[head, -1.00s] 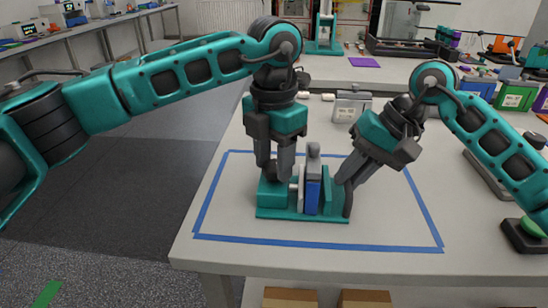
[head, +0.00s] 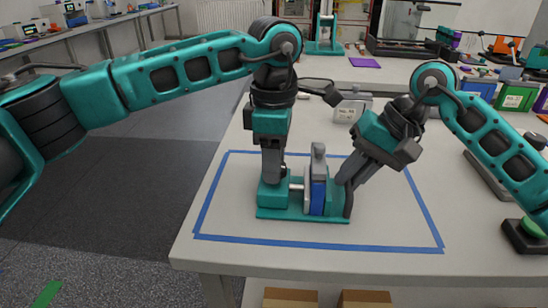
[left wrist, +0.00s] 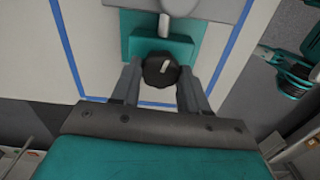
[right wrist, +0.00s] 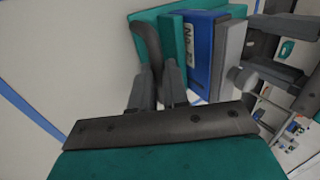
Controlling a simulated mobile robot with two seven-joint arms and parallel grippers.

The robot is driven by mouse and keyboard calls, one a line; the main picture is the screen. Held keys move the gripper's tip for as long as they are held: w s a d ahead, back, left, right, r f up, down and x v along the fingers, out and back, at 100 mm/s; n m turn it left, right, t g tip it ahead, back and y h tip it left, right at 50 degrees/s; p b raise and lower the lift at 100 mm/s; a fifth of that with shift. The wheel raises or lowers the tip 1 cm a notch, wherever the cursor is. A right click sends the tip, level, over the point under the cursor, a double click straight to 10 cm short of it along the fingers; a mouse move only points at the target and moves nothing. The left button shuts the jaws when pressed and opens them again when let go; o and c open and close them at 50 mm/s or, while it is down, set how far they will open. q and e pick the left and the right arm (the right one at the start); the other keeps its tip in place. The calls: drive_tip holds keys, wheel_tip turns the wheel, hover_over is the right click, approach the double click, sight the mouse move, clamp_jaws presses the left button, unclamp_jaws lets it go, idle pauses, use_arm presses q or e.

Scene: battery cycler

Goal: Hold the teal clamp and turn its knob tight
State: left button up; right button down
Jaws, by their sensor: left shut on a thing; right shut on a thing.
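The teal clamp (head: 300,216) sits upright inside a blue tape outline. A blue block with a grey part stands in it, the blue block (head: 318,197) close against the clamp's right-hand jaw; it also shows in the right wrist view (right wrist: 204,45). A bare screw shows left of the block. My left gripper (head: 273,178) points down at the clamp's left end, shut on the black knob (left wrist: 160,69), its fingers on either side. The knob's white mark is visible in the left wrist view. My right gripper (right wrist: 158,92), tilted, is shut on the clamp's dark curved handle (right wrist: 147,45).
The blue tape (head: 320,244) marks a rectangle on the pale table, with clear room around the clamp inside it. A grey box (head: 352,108) stands behind. A green button on a dark base (head: 530,235) is at the right edge.

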use_arm(q)
drive_tip(key=shift+r+m, duration=0.1)
drive_tip(key=shift+m, duration=1.8)
drive_tip(key=o, duration=1.1)
drive_tip(key=shift+c, duration=0.2)
wheel_tip(320, 180, up, 12)
use_arm(e)
drive_tip(key=c, duration=1.1)
unclamp_jaws()
